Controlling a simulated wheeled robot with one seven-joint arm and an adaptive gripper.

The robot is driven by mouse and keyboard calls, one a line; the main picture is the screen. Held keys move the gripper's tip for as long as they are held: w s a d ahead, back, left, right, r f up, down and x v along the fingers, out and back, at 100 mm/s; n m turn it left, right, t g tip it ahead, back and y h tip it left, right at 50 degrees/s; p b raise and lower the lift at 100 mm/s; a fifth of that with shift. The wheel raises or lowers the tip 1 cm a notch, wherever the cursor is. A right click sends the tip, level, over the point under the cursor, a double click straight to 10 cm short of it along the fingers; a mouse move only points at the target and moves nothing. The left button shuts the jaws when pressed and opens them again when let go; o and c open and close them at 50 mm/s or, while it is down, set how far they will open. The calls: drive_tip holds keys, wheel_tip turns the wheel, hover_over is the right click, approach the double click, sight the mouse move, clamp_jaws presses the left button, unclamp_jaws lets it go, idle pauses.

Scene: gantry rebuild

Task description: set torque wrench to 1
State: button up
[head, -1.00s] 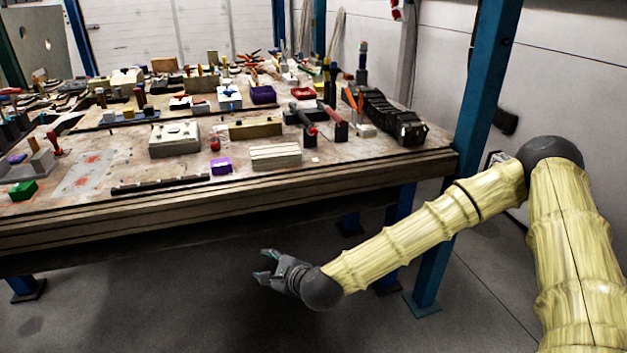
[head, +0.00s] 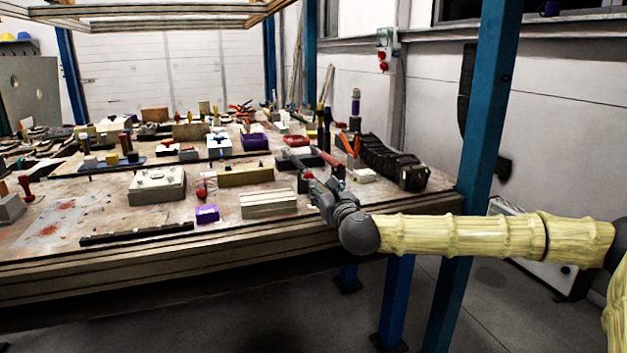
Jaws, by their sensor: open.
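My gripper (head: 322,187) is open, with its fingers apart, above the front right edge of the workbench (head: 120,256). No object shows between the fingers. Just beyond it lies a slim dark tool with a red end (head: 308,176), slanting toward the gripper. This may be the torque wrench, but its scale and setting are too small to read. The gripper overlaps the tool's near side in the picture, and I cannot tell whether they touch. A block with a red upright piece (head: 336,164) stands close behind the fingers and is partly hidden.
A ribbed pale block (head: 268,203) and a purple box (head: 207,213) sit left of the gripper. A black ribbed case (head: 392,163) lies to the right. A blue post (head: 478,130) stands at the bench's right end. Many tools crowd the bench behind.

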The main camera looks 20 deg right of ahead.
sight(310, 177)
drive_tip(key=w, duration=0.9)
drive_tip(key=shift+w+a+f, duration=0.1)
drive_tip(key=shift+a+f, duration=0.15)
drive_tip(key=shift+a, duration=0.15)
drive_tip(key=shift+c, duration=0.3)
